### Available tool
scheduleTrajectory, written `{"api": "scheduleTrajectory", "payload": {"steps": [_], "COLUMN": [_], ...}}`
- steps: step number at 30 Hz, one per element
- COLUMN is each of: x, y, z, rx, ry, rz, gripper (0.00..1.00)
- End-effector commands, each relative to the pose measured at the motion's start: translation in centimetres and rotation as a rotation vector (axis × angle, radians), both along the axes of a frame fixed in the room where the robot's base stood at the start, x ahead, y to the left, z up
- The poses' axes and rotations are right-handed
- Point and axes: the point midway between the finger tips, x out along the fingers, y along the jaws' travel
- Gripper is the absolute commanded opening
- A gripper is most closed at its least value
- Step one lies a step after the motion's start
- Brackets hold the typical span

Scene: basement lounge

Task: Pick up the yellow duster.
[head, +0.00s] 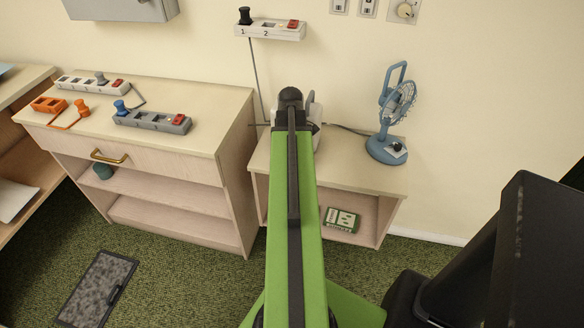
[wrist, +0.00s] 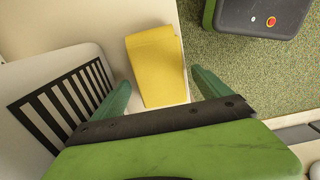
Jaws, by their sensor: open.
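The yellow duster (wrist: 155,62) is a flat, folded cloth in the wrist view. It lies on a pale surface (wrist: 195,20) close to its edge, beside a white appliance with a black slatted grille (wrist: 62,100). My gripper (wrist: 163,90) is open, with its two green fingers apart on either side of the duster's near part as seen in the picture. Nothing is held between them. I cannot tell how far the fingers are above the duster. In the head view my green arm hides the duster and the gripper.
In the head view a blue fan (head: 390,115) stands on the right of the low table (head: 345,172). Several power strips lie on the cabinet (head: 205,97) to the left. A dark mat-like panel (head: 97,290) lies on the green carpet (head: 185,285).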

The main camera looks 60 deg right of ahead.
Motion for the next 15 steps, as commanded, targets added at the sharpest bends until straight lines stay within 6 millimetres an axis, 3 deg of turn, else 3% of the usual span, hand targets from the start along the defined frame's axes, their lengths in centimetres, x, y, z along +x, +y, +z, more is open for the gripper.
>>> {"api": "scheduleTrajectory", "payload": {"steps": [1,8,15], "x": [0.01,0.02,0.05], "y": [0.01,0.03,0.05], "z": [-1.27,-0.92,-0.91], "rx": [0.0,0.0,0.0], "ry": [0.0,0.0,0.0], "rz": [0.0,0.001,0.001], "gripper": [0.87,0.87,0.57]}}
